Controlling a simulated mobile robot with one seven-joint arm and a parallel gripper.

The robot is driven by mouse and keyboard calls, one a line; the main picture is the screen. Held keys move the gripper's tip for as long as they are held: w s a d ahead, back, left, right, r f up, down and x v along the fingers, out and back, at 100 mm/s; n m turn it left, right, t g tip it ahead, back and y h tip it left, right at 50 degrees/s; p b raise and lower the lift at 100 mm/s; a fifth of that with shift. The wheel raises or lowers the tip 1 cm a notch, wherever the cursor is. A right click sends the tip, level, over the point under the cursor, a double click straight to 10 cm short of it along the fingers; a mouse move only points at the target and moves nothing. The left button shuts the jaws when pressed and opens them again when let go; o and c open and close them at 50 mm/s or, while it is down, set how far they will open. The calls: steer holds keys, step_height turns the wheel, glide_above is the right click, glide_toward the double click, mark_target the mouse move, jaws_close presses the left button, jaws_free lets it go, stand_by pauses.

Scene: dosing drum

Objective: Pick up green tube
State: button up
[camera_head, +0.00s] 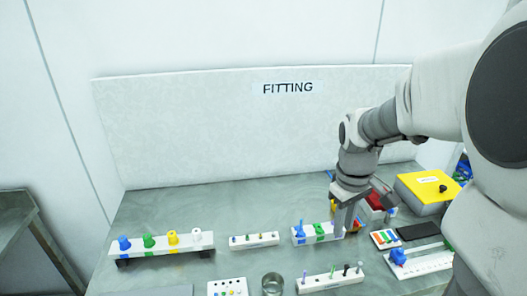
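My gripper (345,215) points down over the right end of a white rack (309,242) near the middle right of the bench. Its fingertips are small and partly merge with the rack behind, so I cannot tell whether they are open or hold anything. A green piece (320,231) stands in this rack just left of the fingers, beside a blue piece (300,230). I cannot tell which green piece is the tube.
A small white rack (254,240) with little pegs stands mid-bench. A yellow-topped box (428,189) stands at right. A back panel (240,125) marked FITTING closes the bench behind.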

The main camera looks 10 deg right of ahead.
mark_target(334, 266)
steer(key=shift+g+y, duration=0.3)
step_height(334, 266, down, 12)
steer(key=shift+s+d+r+b, duration=0.1)
steer(key=shift+b, duration=1.1)
steer(key=shift+f+b, duration=0.85)
steer(key=shift+f, duration=1.95)
jaws_close()
